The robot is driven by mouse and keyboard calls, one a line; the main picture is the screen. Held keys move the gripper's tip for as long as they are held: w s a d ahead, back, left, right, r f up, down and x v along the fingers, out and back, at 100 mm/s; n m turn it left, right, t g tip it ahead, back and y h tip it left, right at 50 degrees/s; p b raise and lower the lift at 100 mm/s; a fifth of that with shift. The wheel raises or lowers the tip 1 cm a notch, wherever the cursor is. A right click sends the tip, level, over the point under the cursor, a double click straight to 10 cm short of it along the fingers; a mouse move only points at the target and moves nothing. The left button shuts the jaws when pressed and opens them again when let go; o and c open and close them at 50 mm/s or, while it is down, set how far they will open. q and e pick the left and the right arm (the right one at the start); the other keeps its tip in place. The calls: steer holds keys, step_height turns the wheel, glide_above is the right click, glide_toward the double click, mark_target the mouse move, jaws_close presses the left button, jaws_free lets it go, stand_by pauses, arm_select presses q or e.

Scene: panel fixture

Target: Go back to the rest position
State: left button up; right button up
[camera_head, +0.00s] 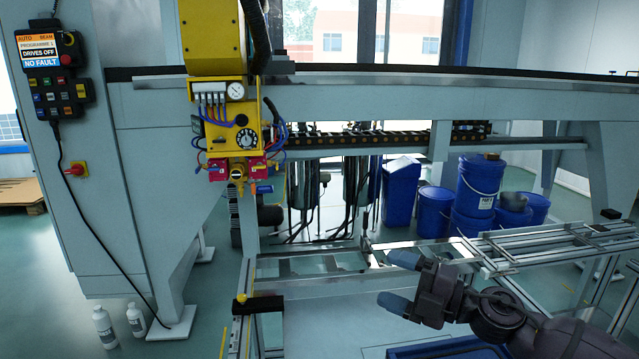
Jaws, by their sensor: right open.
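My right gripper (399,281) comes in from the lower right, dark with two blue fingertips. The fingertips point left and stand apart, with nothing between them. It is in front of a grey metal frame (310,287) with rails; the picture does not settle how high above it the gripper is. My left gripper and arm are not in view.
A yellow machine head (229,130) hangs from a long grey beam (350,98). Slatted rails (545,247) lie behind my right arm. A blue tray (445,347) shows below it. Blue drums (478,185) stand behind; white bottles (104,327) stand at lower left.

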steer(key=s+d+f+m+t+h+p, duration=0.4)
steer(key=s+d+f+m+t+h, duration=0.5)
steer(key=m, duration=1)
arm_select(q)
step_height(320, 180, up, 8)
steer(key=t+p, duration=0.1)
steer(key=p, duration=0.2)
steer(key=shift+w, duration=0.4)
arm_select(e)
steer(key=s+d+f+m+g+h, duration=0.1)
steer(key=s+f+m+g+h, duration=0.1)
steer(key=s+f, duration=0.3)
steer(key=s+d+f+m+g+h, duration=0.2)
steer(key=s+f, duration=0.3)
steer(key=s, duration=0.7)
steer(key=s+d+f+m+g+h, duration=0.2)
steer(key=s+f+m+h, duration=0.1)
steer(key=s, duration=0.6)
step_height(320, 180, down, 3)
steer(key=shift+s+d+r+m+g+h, duration=0.2)
steer(key=shift+s+m+g+h, duration=0.15)
steer(key=shift+m, duration=0.35)
